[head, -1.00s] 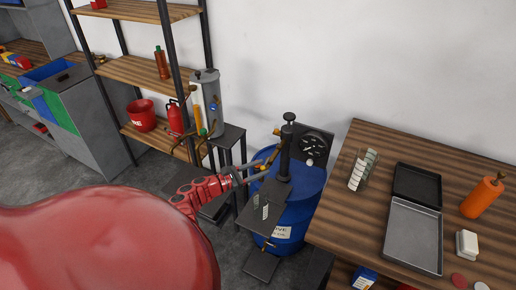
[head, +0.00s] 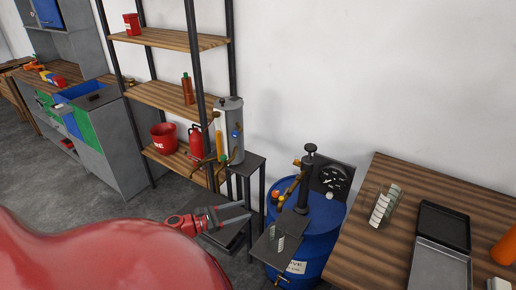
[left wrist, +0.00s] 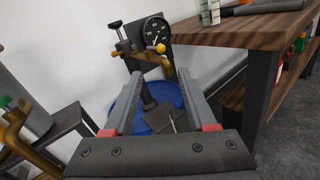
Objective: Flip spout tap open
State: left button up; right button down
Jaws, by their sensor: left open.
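A dark pump with a brass spout (head: 289,188) stands on a blue drum (head: 325,222); a small orange-yellow knob (head: 297,162) shows near its top. In the left wrist view the brass spout (left wrist: 165,66) and yellow knob (left wrist: 160,48) lie beyond the fingers. My left gripper (head: 249,211) is open and empty, left of the drum and apart from the spout. Its two fingers also frame the drum (left wrist: 127,104) in the left wrist view. Which brass part is the tap lever is too small to tell. My right gripper is not in view.
A grey cylinder (head: 229,130) with brass pipes stands on a dark stand left of the drum. A wooden table (head: 372,225) with a black tray stands close on the right. A dark plate (head: 277,246) sits before the pump. A shelf (head: 170,96) stands behind left.

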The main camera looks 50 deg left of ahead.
pick_arm(q)
jog(key=shift+v, duration=1.7)
jog(key=shift+w, duration=0.1)
